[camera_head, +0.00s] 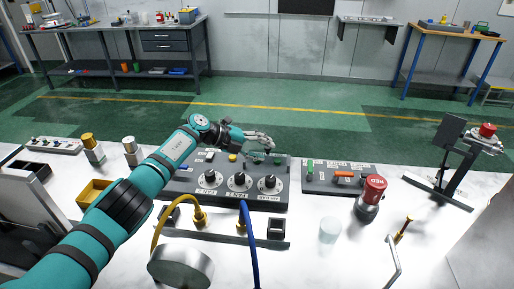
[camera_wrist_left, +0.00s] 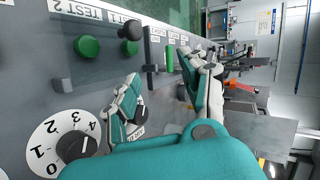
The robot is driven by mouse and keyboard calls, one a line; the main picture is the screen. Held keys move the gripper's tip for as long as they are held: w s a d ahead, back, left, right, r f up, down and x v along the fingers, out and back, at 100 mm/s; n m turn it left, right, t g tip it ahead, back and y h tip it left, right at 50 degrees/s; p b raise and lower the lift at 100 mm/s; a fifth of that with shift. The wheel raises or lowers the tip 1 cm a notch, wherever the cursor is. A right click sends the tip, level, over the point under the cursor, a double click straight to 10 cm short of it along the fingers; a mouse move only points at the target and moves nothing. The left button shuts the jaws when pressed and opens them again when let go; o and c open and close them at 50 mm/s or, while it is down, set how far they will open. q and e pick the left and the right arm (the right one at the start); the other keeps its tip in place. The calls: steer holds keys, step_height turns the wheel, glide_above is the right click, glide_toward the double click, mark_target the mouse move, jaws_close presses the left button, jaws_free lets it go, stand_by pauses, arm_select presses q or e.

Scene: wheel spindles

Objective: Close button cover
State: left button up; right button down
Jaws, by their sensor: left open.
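My left gripper (camera_head: 266,138) is open and empty over the back of the middle control panel (camera_head: 279,202), well to the left of the stand. In the left wrist view, the gripper's two fingers (camera_wrist_left: 160,66) are spread above the panel's switches. My right gripper is not in view.
A smaller panel (camera_head: 318,185) with an orange handle lies between my left gripper and the stand. A blue cable (camera_head: 246,232) rises near the front.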

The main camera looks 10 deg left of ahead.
arm_select(q)
steer(key=v, duration=1.2)
